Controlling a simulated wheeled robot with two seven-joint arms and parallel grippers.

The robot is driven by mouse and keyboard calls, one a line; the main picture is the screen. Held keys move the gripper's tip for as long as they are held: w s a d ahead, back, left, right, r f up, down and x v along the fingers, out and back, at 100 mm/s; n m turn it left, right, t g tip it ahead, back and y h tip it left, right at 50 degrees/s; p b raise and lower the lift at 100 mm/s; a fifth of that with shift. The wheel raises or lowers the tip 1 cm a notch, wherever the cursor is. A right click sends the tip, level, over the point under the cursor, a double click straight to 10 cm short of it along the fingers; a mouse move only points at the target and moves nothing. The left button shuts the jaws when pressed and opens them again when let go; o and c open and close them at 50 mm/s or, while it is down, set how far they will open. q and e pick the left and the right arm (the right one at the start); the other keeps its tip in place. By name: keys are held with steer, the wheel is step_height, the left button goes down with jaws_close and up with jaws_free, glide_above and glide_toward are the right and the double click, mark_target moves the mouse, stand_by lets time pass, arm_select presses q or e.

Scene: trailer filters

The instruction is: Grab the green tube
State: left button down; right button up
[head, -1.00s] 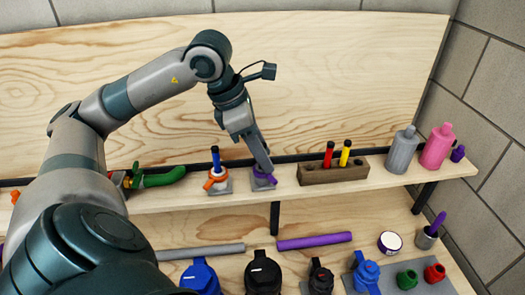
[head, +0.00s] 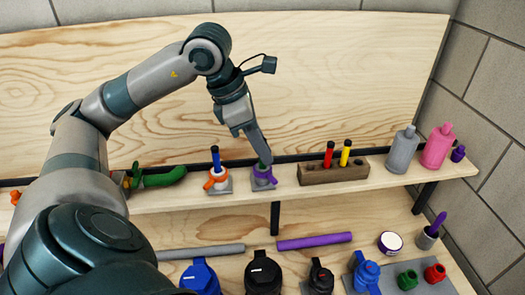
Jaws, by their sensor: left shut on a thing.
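The green tube (head: 264,168) shows as a short dark green piece just above a purple ring-shaped holder (head: 264,180) on the shelf. My left gripper (head: 262,157) points down at it from above and is shut on its upper part, which the fingers hide. The tube looks upright; I cannot tell whether its lower end is still inside the holder. My right gripper is not in view.
A blue tube (head: 215,158) stands in an orange holder (head: 216,182) close on the left. A wooden block (head: 318,175) with red and yellow tubes stands on the right. Grey (head: 402,152) and pink (head: 437,148) bottles stand further right.

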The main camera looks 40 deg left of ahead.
mark_target(265, 139)
arm_select(q)
steer(key=shift+r, duration=1.65)
steer(key=s+d+r, duration=0.2)
steer(key=d+r, duration=0.1)
steer(key=d, duration=0.2)
steer(key=s+d+r+b, duration=0.1)
steer(key=s+d+r, duration=0.2)
steer(key=d, duration=0.2)
steer(key=shift+d+r, duration=0.3)
